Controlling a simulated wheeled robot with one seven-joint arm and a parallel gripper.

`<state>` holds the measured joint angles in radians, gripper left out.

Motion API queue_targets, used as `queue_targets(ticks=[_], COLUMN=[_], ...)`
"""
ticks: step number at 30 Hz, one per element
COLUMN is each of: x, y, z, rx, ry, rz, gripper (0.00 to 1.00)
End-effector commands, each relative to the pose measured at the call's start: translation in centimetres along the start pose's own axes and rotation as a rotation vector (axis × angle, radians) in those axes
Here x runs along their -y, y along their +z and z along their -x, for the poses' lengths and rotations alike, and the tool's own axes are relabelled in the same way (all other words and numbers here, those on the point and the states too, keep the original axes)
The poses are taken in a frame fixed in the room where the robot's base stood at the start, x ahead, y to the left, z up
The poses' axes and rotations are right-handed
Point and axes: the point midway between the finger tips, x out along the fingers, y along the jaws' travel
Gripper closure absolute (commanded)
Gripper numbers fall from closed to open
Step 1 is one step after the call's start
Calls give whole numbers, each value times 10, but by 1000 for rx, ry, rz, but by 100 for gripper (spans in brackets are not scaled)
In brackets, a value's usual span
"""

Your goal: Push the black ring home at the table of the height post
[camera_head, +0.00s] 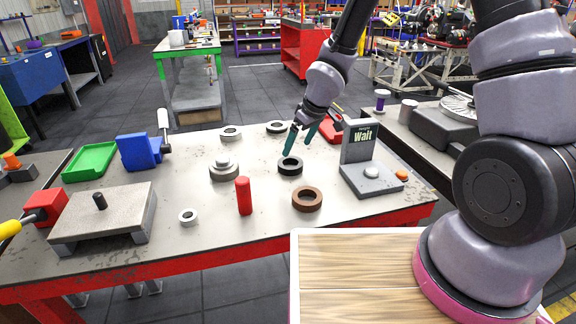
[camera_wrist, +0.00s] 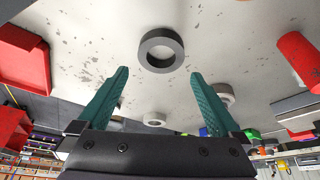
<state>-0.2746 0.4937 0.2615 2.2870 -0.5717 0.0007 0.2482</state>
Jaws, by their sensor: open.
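The black ring (camera_head: 290,171) lies flat on the grey-topped table (camera_head: 205,258), with bare tabletop visible through its hole. It also shows near the top middle of the wrist view (camera_wrist: 161,67). My gripper (camera_head: 301,142) has green fingers, open and empty, just behind and above the ring in the head view. In the wrist view the fingertips (camera_wrist: 158,76) are spread on either side below the ring, apart from it. A stepped round grey piece (camera_head: 223,172) stands left of the ring. Which piece is the height post, I cannot tell.
A brown ring (camera_head: 307,206) and a red cylinder (camera_head: 243,197) stand in front. A pale ring (camera_head: 188,224), another pale ring (camera_head: 230,138) and a dark ring (camera_head: 277,131) lie around. A raised plate with black peg (camera_head: 99,201) is at left. A red bin (camera_head: 331,132) is behind.

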Motion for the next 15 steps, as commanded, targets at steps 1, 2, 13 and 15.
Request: queue_targets(ticks=[1,2,13,15], x=[2,1,3,4], y=[1,1,1,0], z=[-8,-12,-44,-55], rx=[3,3,4,4], ry=[-3,-2,0,1], rz=[1,1,1,1], gripper=[0,0,0,0])
